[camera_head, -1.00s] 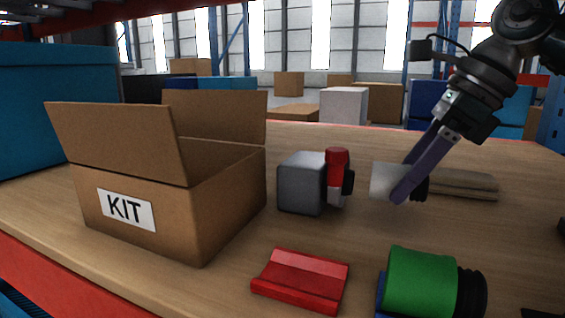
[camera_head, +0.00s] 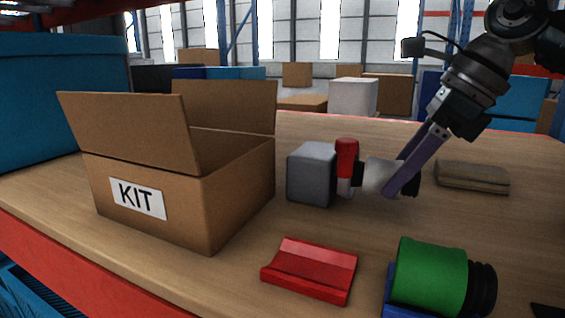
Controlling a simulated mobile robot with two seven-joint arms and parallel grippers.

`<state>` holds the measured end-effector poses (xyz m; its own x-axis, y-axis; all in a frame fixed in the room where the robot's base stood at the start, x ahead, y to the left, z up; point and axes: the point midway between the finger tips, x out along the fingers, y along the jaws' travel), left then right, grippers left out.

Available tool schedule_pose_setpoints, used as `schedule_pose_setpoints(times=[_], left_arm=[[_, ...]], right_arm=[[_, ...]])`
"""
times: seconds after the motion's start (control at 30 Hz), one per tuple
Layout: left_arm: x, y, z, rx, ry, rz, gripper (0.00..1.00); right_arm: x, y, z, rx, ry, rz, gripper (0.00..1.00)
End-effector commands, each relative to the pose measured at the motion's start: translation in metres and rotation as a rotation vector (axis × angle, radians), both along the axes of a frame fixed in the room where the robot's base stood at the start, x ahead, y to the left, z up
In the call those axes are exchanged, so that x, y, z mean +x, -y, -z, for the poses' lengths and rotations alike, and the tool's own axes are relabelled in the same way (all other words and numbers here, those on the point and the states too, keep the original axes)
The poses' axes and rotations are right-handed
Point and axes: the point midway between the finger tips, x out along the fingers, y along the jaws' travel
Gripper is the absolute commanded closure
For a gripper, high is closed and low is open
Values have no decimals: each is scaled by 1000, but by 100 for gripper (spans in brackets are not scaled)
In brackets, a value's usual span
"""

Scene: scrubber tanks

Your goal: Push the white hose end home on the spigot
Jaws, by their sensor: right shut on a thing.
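The white hose end (camera_head: 377,176) lies level between the fingers of my right gripper (camera_head: 397,180), which is shut on it. Its left end meets the black spigot (camera_head: 358,174), or is very close to it; the fingers do not hide that side. I cannot tell how far it sits over the spigot. The spigot sticks out to the right of a grey block (camera_head: 312,173) with a red and white upright piece (camera_head: 346,161) on its right side. My left gripper is not in view.
An open cardboard box marked KIT (camera_head: 239,194) stands at the left. A red cradle (camera_head: 310,270) lies in front. A green cylinder with a black end (camera_head: 430,277) sits front right in a blue holder. A folded brown cloth-like thing (camera_head: 472,177) lies behind right.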

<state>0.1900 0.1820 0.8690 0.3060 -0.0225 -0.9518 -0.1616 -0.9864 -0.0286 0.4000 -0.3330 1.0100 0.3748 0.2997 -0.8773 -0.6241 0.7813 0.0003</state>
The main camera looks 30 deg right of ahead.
Motion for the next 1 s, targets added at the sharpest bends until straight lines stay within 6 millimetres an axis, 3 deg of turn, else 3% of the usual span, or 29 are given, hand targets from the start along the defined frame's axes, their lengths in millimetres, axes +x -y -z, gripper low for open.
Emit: schedule_pose_setpoints(times=[1.0], left_arm=[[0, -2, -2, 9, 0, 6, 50]], right_arm=[[6, -5, 0, 0, 0, 0, 100]])
